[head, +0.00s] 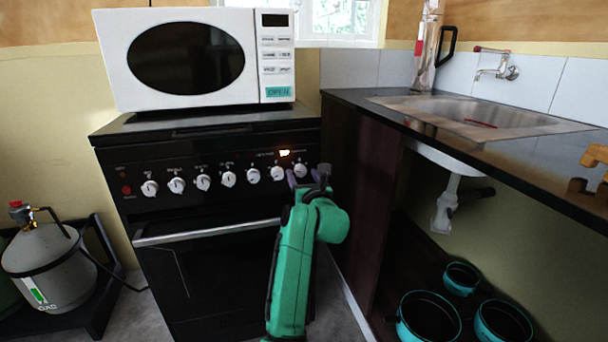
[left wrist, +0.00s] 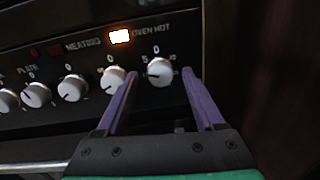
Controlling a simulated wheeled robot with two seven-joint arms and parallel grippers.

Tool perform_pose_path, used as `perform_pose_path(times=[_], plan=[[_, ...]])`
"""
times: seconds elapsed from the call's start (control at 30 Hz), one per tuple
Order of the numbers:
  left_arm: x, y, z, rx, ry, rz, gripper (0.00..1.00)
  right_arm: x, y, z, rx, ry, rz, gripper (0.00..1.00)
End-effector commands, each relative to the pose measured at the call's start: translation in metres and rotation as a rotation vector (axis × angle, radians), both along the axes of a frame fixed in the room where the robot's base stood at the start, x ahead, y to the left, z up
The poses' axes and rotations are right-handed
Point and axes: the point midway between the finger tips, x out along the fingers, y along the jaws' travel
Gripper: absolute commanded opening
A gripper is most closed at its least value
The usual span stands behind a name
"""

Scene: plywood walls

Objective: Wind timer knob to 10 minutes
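The rightmost knob (head: 300,170) on the black stove panel is white and round, with numbers around it that seem to include 0 and 5; it looks like the timer knob. In the left wrist view this knob (left wrist: 160,72) has a dark pointer mark towards its left side. My left gripper (head: 308,175) is at the right end of the panel. Its two purple fingers (left wrist: 158,88) are apart, one on each side of the knob, with visible gaps. Contact is not visible. The left finger partly covers the neighbouring knob (left wrist: 112,80). My right gripper is in neither view.
A lit orange indicator (head: 284,153) sits above the knobs. The oven handle (head: 205,232) runs below the panel. A white microwave (head: 195,60) stands on the stove. A dark cabinet side (head: 345,170) and the sink counter (head: 370,105) are close on the right.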

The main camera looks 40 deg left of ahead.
Motion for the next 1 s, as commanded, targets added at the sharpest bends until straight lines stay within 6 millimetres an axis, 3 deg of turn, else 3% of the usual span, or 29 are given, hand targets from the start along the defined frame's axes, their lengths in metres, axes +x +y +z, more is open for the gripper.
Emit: perform_pose_path(times=[0.03, 0.17, 0.2, 1.0], plan=[[0.0001, -0.0002, 0.0000, 0.000, 0.000, 0.000, 0.55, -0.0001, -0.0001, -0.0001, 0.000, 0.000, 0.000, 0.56], [0.0002, -0.0003, 0.0000, 0.000, 0.000, 0.000, 0.05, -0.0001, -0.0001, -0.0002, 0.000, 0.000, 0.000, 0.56], [0.0002, -0.0003, -0.0001, 0.000, 0.000, 0.000, 0.00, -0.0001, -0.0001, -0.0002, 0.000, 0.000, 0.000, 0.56], [0.0002, -0.0003, -0.0005, -0.001, 0.001, 0.000, 0.00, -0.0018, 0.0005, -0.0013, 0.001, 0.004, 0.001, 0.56]])
